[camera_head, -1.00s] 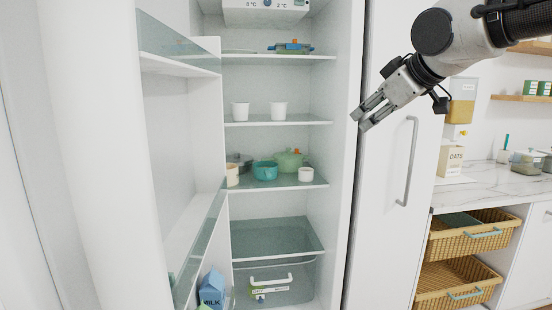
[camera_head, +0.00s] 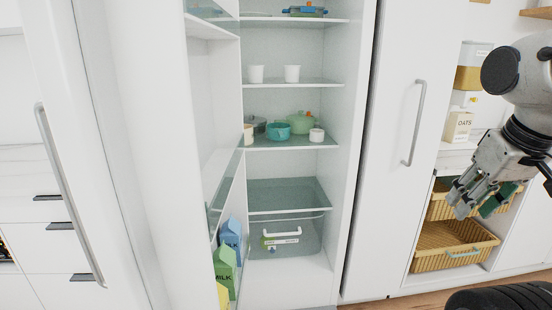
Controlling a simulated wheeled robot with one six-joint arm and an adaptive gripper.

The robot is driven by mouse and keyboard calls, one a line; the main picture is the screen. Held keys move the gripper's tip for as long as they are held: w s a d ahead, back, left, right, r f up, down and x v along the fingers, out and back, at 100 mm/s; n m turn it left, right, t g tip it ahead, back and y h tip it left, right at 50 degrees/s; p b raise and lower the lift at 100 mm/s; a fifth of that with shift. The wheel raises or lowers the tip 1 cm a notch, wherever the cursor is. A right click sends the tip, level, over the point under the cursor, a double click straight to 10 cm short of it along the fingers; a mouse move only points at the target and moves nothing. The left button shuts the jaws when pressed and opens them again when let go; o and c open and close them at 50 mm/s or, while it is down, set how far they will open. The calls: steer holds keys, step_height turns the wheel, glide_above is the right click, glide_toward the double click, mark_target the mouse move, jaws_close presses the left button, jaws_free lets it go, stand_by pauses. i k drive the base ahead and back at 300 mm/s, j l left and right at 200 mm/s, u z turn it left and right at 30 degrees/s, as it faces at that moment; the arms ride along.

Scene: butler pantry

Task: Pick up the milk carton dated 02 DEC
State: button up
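A blue milk carton (camera_head: 231,240) and a green milk carton (camera_head: 225,268) stand in the low door bin of the open fridge. Part of a yellow carton (camera_head: 222,296) shows in front of them, cut by the bottom edge. No dates are readable on any carton. My gripper (camera_head: 468,207) is at the right, pointing down and left in front of the wicker baskets. It is well away from the cartons. Its fingers look apart and nothing is seen between them.
The fridge door (camera_head: 128,150) stands open at the left, its bins facing the shelves. Shelves hold white cups (camera_head: 256,74), a teal pot (camera_head: 278,131) and a green pot (camera_head: 302,122). A closed white door (camera_head: 395,180) and wicker baskets (camera_head: 440,248) are to the right.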

mark_target(224, 260)
steer(key=i+l, duration=0.15)
steer(key=l, duration=0.3)
steer(key=i+l, duration=0.1)
steer(key=l, duration=0.35)
steer(key=i+l, duration=0.15)
steer(key=l, duration=0.3)
steer(key=i+l, duration=0.1)
steer(key=l, duration=0.35)
steer(key=i+l, duration=0.15)
steer(key=l, duration=0.3)
steer(key=l+u, duration=0.1)
steer(key=u, duration=0.35)
steer(key=l+u, duration=0.1)
steer(key=u, duration=0.3)
steer(key=l+u, duration=0.15)
steer(key=u, duration=0.3)
steer(key=l+u, duration=0.1)
steer(key=u, duration=0.3)
steer(key=l+u, duration=0.1)
steer(key=u, duration=0.35)
